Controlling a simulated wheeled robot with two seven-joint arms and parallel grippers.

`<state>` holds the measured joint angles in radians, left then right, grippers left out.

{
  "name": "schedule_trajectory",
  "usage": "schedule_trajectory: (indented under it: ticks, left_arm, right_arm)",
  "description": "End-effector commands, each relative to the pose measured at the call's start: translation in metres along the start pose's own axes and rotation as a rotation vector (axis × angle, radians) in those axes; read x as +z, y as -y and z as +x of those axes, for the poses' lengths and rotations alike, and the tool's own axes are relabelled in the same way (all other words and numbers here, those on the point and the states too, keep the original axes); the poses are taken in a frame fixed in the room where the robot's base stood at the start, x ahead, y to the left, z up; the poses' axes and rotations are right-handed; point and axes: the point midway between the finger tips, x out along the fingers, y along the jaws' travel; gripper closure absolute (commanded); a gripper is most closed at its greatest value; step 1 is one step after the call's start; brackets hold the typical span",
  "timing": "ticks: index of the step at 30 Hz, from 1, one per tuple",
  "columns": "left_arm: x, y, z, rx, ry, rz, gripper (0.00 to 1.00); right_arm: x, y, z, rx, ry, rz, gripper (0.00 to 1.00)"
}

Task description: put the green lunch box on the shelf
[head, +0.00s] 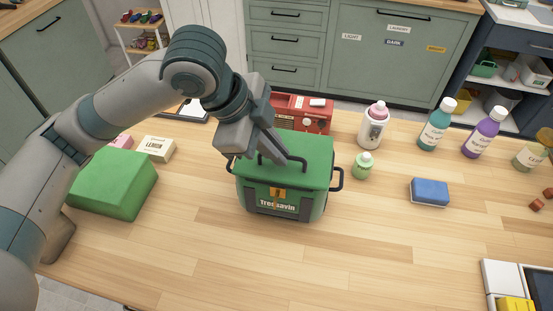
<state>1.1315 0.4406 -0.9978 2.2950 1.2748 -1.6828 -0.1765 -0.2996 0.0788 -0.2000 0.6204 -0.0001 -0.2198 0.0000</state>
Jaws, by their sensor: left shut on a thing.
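I cannot tell whether the box is touching the table. A dark shelf unit (533,118) with open shelves is at the upper right, and a small shelf rack (136,42) is at the upper left. My right gripper is not in view.
A red radio-like box (303,112) stands just behind the lunch box. A pink-capped bottle (373,126), a small green bottle (363,166) and a blue sponge (430,191) are to its right. A green block (112,182) lies left. The table's front middle is clear.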

Motion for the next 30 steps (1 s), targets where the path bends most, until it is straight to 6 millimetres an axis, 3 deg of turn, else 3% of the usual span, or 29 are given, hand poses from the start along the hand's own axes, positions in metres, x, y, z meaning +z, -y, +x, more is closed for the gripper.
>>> schedule_trajectory:
  ticks: [9, 17, 18, 20, 30]
  left_arm:
    - [0.011, -0.009, 0.027, 0.001, -0.001, 0.000, 1.00]
    - [0.013, -0.009, 0.030, 0.000, 0.001, 0.000, 1.00]
    - [0.013, -0.009, 0.031, 0.002, 0.002, 0.000, 0.86]
    - [0.013, -0.009, 0.031, 0.002, 0.001, 0.000, 0.74]
    - [0.013, -0.009, 0.029, 0.000, 0.001, 0.000, 0.74]
  right_arm:
    - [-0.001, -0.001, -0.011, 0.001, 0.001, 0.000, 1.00]
    - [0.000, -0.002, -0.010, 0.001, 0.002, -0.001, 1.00]
    - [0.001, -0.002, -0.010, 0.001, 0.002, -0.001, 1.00]
    - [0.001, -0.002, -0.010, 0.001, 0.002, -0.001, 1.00]
    - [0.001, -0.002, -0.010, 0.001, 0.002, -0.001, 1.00]
